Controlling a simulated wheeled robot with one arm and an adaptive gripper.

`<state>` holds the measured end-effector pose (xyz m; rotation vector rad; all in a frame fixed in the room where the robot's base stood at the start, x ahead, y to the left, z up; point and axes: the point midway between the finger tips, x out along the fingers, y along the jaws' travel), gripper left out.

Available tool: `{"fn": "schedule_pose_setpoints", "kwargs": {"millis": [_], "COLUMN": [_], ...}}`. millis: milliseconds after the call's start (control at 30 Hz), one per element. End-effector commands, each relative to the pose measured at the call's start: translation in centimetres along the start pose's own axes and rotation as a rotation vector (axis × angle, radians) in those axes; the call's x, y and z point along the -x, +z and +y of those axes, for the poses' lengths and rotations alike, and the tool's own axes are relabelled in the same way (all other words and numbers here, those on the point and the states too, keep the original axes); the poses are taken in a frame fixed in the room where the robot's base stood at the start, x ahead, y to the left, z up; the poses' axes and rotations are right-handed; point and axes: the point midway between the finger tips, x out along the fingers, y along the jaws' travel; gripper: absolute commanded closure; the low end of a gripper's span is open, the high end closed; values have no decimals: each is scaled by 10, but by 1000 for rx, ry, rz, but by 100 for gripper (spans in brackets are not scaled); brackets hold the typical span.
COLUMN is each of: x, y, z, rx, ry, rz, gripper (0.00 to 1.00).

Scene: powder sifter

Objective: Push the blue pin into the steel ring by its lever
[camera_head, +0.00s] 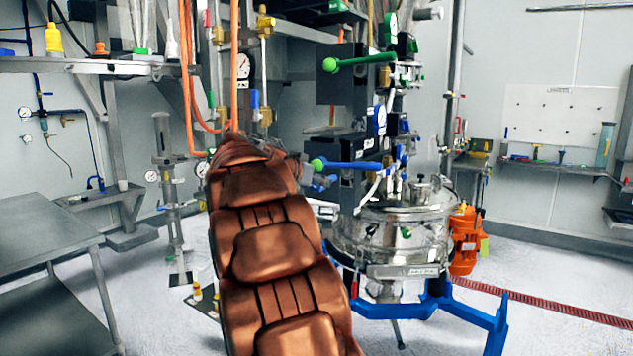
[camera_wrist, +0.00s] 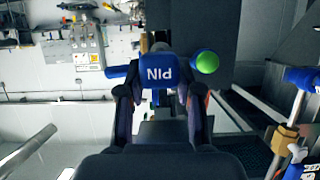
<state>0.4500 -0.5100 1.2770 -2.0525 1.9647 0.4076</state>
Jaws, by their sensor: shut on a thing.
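The blue pin (camera_wrist: 160,72), marked "PIN", sits between the two fingers of my gripper (camera_wrist: 160,95) in the wrist view. The gripper is shut on it. Its lever ends in a green ball (camera_wrist: 206,61) just right of the right finger. I cannot make out the steel ring for certain in either view.
A second lever, green with a green ball (camera_head: 330,65), sticks out above. The steel sifter vessel (camera_head: 395,235) on a blue frame (camera_head: 430,300) stands below right. An orange motor (camera_head: 465,240) is beside it. Orange hoses (camera_head: 188,80) hang left. A grey table (camera_head: 40,235) stands at left.

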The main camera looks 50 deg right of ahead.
Motion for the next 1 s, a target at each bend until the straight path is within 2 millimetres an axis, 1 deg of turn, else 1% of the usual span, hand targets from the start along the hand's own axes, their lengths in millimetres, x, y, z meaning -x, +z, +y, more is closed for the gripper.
{"fn": "schedule_pose_setpoints", "kwargs": {"millis": [333,400,700,1000], "x": [0,-4,-27,-45], "y": [4,0,-10,-18], "z": [1,1,0,0], "rx": [-3,-1,-2,-1], "ry": [0,1,0,-2], "rz": [1,-1,0,0], "gripper": [100,100,100,100]}}
